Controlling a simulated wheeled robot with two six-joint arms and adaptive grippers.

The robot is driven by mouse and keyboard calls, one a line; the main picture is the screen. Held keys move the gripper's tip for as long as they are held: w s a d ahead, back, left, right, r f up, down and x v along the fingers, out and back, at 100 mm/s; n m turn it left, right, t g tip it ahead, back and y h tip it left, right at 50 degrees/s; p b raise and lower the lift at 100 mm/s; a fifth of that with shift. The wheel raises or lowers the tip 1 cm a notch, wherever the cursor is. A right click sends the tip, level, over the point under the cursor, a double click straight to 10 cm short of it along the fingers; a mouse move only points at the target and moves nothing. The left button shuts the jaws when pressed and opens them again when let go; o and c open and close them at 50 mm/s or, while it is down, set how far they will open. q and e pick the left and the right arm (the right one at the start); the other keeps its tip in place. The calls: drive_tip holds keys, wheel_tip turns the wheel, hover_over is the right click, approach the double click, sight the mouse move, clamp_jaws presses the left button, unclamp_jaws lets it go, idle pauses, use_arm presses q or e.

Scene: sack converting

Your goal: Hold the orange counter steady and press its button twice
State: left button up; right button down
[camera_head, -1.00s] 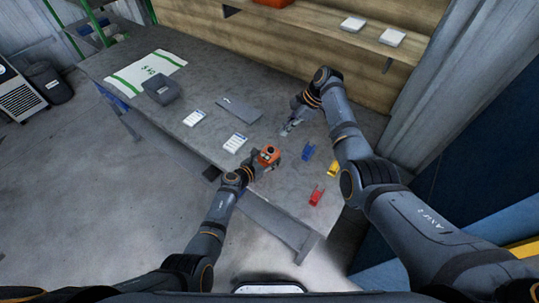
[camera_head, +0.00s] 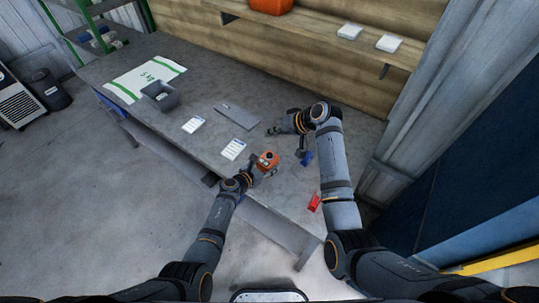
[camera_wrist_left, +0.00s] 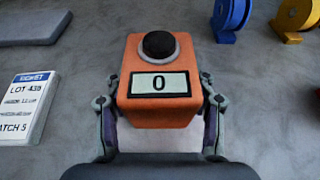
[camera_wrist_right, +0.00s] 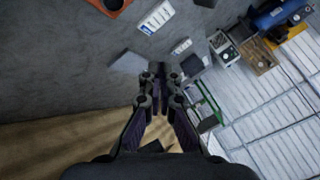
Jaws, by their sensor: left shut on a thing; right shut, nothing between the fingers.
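The orange counter (camera_head: 268,158) stands on the workbench near its front edge. In the left wrist view the counter (camera_wrist_left: 158,108) faces me upright, with a black round button (camera_wrist_left: 158,45) on top and a display reading 0. My left gripper (camera_head: 260,171) is shut on its two sides; the fingers (camera_wrist_left: 160,112) also show in the left wrist view. My right gripper (camera_head: 274,130) is shut and empty, beyond the counter and apart from it. In the right wrist view its closed fingertips (camera_wrist_right: 156,78) point over the bench, and part of the counter (camera_wrist_right: 112,4) shows at the top edge.
A blue holder (camera_head: 307,158) and a red holder (camera_head: 314,203) stand right of the counter; a yellow one (camera_wrist_left: 296,15) shows in the left wrist view. Two white cards (camera_head: 233,149), a grey plate (camera_head: 238,116) and a grey bin (camera_head: 159,97) lie to the left.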

sight(272, 156)
drive_tip(key=shift+f, duration=4.4)
drive_tip(key=shift+f, duration=0.1)
drive_tip(key=shift+f, duration=0.3)
drive_tip(key=shift+f, duration=0.6)
drive_tip(key=shift+r, duration=0.95)
drive_tip(key=shift+r, duration=2.55)
